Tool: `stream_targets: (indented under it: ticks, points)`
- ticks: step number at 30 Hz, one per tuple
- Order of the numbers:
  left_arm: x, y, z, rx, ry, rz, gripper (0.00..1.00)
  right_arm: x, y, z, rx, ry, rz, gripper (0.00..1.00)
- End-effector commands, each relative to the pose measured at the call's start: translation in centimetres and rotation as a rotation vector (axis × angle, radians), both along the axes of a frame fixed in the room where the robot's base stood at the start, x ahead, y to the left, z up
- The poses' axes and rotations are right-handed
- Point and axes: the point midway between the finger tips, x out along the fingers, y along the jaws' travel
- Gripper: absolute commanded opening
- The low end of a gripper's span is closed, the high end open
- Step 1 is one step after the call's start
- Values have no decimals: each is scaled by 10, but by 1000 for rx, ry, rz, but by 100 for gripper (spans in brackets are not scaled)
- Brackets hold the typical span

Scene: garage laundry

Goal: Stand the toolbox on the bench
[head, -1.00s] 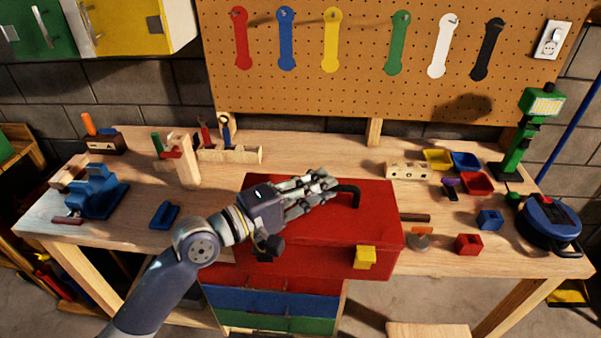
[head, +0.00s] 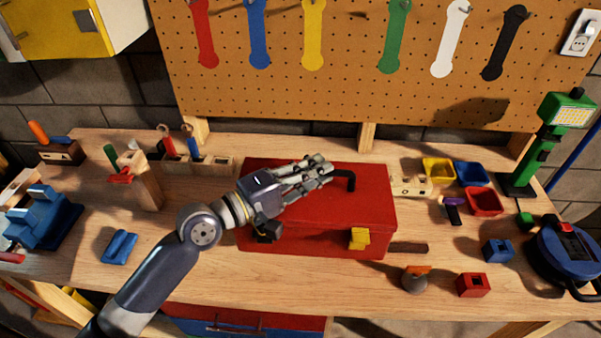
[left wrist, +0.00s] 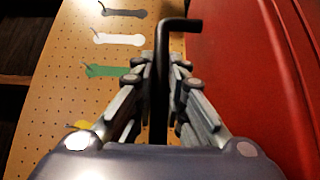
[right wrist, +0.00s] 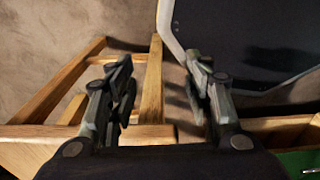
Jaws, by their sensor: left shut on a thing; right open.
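The red toolbox (head: 330,220) with a yellow latch (head: 359,239) and a black handle (head: 345,181) is upright over the bench top (head: 200,265), around its middle. I cannot tell whether its base touches the wood. My left gripper (head: 322,167) is above the lid, shut on the black handle. In the left wrist view the handle (left wrist: 181,24) runs between the fingers (left wrist: 163,85), beside the red lid (left wrist: 255,60). My right gripper (right wrist: 160,90) shows only in the right wrist view, open and empty, away from the bench top.
Behind the toolbox stand a wooden rack (head: 205,163) and a wooden block (head: 410,187). To the right are small bins (head: 486,201), a red cube (head: 473,285), a blue cord reel (head: 565,250) and a green lamp (head: 545,145).

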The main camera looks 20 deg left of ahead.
Motion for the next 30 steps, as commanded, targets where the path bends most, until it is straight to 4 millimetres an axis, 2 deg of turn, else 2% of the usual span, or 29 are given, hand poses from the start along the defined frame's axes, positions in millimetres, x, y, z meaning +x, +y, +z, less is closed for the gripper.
stream_targets:
  ticks: [3, 8, 16, 30]
  points:
    - [0, 1, -15, -4, -8, 3, 0, 0, 0, -4, 0, 0, 0, 47]
    - [1, 0, -26, -4, -11, 2, 0, 0, 0, -7, 0, 0, 0, 47]
    - [1, 0, -58, -3, -9, 2, 0, 0, 0, -18, 0, 0, 0, 47]
    - [1, 1, -65, -5, -11, 3, 0, 0, 0, -22, 0, -1, 0, 47]
